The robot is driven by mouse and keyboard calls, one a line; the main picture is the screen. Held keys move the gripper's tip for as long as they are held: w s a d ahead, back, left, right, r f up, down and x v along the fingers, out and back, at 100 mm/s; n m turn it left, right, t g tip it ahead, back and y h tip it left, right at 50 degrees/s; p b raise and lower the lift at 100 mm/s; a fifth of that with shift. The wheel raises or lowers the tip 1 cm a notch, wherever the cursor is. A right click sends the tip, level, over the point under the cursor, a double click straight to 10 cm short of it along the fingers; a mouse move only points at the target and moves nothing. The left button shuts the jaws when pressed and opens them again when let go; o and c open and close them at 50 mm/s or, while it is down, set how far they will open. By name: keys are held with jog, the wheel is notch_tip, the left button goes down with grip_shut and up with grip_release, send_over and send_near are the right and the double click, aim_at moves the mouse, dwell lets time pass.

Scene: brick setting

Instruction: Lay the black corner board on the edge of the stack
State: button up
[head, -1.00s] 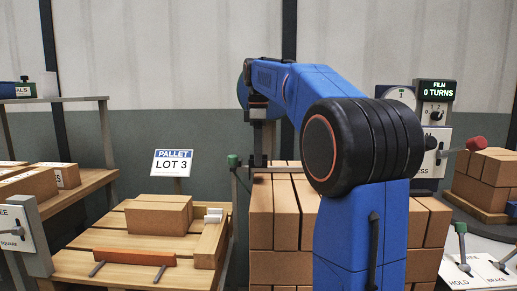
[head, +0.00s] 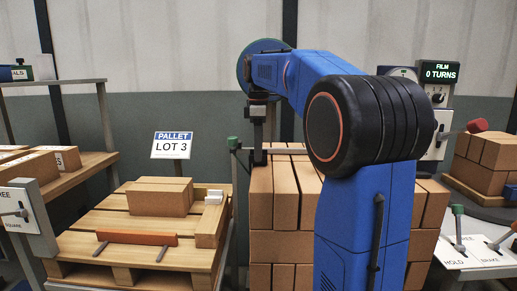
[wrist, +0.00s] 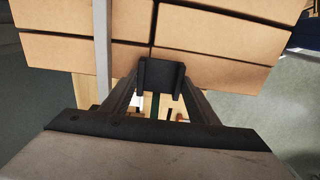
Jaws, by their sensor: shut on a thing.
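The stack of brown boxes (head: 274,206) stands at the middle of the head view, partly hidden behind my blue arm. My gripper (head: 258,158) is at the stack's top left edge. In the wrist view, my gripper (wrist: 160,88) is shut on the black corner board (wrist: 163,75), a short dark angled piece. The board shows in front of the box faces (wrist: 215,35). I cannot tell whether it touches them. In the head view the board is hard to tell apart from the dark fingers.
A grey bar (head: 290,151) with a green-capped post (head: 234,143) runs along the stack's top near my gripper. A wooden pallet (head: 85,242) with boxes and an orange-brown bar stands left. A HOLD/BRAKE panel (head: 470,252) and another box stack (head: 490,152) are right.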

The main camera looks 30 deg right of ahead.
jog(key=shift+f, duration=0.45)
jog(key=o, duration=1.1)
jog(key=shift+o, duration=0.2)
notch_tip(320, 180, up, 17)
jog(key=shift+r, duration=0.1)
